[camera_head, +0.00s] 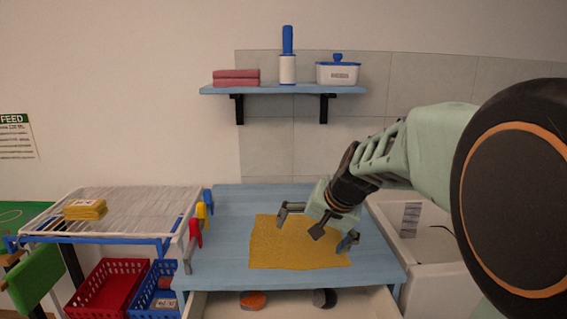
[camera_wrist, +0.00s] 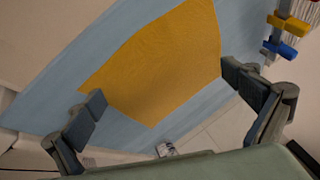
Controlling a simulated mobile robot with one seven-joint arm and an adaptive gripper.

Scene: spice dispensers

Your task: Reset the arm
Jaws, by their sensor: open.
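My gripper (camera_head: 314,231) is open and empty above the blue table (camera_head: 228,240), over a yellow cloth (camera_head: 272,255) that lies flat on it. In the wrist view the two fingers of my gripper (camera_wrist: 168,100) are spread wide, with the yellow cloth (camera_wrist: 165,60) and blue tabletop (camera_wrist: 65,110) beyond them. Nothing is between the fingers. My arm comes in from the right in the head view.
An open drawer (camera_head: 290,306) below the table holds an orange-topped (camera_head: 253,300) and a dark-topped (camera_head: 325,298) item. A wire rack (camera_head: 135,208) stands left, with red (camera_head: 112,285) and blue baskets below. A wall shelf (camera_head: 275,90) holds several items. A white basin (camera_head: 425,250) is right.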

